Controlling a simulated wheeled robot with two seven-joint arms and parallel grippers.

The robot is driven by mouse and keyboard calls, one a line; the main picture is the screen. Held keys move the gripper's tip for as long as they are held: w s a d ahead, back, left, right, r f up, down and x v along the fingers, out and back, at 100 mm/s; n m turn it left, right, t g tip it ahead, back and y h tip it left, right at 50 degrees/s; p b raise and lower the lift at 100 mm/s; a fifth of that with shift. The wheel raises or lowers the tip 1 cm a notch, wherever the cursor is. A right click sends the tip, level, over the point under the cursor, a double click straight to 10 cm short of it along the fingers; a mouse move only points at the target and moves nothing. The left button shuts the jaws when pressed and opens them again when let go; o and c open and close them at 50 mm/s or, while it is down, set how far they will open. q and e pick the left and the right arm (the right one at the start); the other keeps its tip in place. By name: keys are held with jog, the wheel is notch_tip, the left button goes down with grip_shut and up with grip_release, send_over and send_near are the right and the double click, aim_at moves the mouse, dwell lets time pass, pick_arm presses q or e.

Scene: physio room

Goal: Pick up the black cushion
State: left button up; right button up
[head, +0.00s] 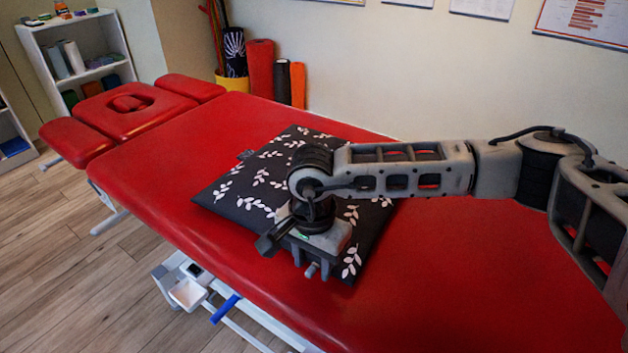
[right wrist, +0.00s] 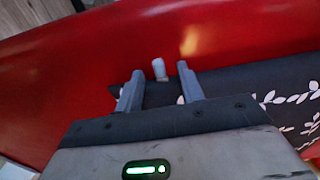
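The black cushion (head: 235,195) has a white leaf pattern and lies flat on the red treatment table. My right gripper (head: 290,258) is over the cushion's near side in the head view and hides part of it. In the right wrist view the gripper's two fingers (right wrist: 161,86) stand apart, with a dark strip of the cushion (right wrist: 245,78) showing between and beside them. I cannot tell whether the fingers touch the cushion. My left gripper is in neither view.
A white shelf (head: 80,60) stands at the back left, and rolled mats (head: 260,70) stand by the wall.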

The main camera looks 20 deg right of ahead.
jog(key=shift+f, duration=0.55)
grip_shut()
jog(key=shift+r, duration=0.1)
